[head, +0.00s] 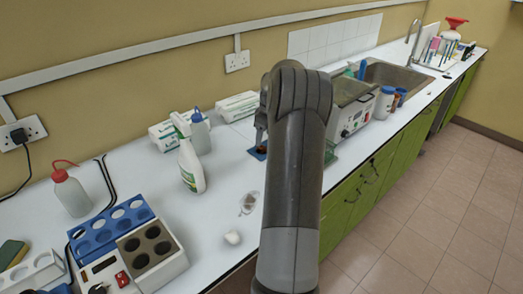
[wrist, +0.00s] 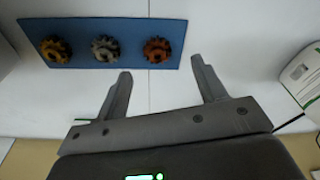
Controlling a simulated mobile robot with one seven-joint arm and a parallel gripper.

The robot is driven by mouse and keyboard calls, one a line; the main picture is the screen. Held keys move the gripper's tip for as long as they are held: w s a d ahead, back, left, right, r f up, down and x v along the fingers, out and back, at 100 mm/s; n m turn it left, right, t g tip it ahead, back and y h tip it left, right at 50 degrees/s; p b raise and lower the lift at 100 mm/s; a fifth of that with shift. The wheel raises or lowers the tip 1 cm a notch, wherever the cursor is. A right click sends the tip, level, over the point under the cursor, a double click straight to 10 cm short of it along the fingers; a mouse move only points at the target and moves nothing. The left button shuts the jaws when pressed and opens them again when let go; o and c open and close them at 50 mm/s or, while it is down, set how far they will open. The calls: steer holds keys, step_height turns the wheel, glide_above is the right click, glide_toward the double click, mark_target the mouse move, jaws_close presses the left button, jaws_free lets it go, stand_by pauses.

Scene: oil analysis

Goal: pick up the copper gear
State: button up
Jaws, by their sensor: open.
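The copper gear (wrist: 157,49) is the reddish-orange one at the right end of a blue mat (wrist: 85,28) in the wrist view. A grey gear (wrist: 105,48) lies in the middle and a yellow-brown gear (wrist: 56,50) at the left. My gripper (wrist: 160,78) is open and empty. Its fingertips are apart from the gears, with the copper gear beyond the gap between them in the picture. In the head view, my arm hides most of the mat; a small blue part of it (head: 256,154) shows left of the arm.
A small glass dish (head: 248,202) and a white object (head: 232,238) lie nearer. The white worktop around the mat is mostly clear.

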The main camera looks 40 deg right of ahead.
mark_target(262, 147)
steer(key=shift+w+f, duration=0.25)
steer(key=shift+f, duration=0.7)
steer(key=shift+w+f, duration=0.25)
steer(key=shift+f, duration=0.75)
steer(key=shift+w+f, duration=0.25)
steer(key=shift+f, duration=0.7)
steer(key=shift+c, duration=0.5)
steer(key=c, duration=1)
